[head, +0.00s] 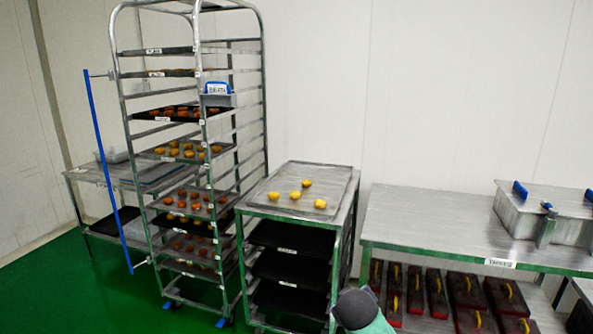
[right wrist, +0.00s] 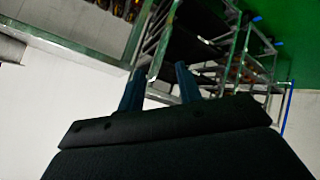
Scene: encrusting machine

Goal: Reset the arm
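My right gripper (right wrist: 160,72) shows in the right wrist view. Its two dark fingers stand apart with nothing held between them; a steel frame shows behind the gap. The wrist view is tilted, with the rack and the floor at its upper right. In the head view neither gripper can be made out. A rounded dark and green part at the bottom edge, right of centre, looks like part of my own arm. My left gripper is in neither view.
A tall steel rack (head: 265,113) holds trays of food pieces. Beside it a low tray stand (head: 243,262) carries a tray (head: 340,178) with several yellow pieces. A steel table (head: 420,225) at right has red boxes (head: 438,293) below. Green floor (head: 40,290) is clear at left.

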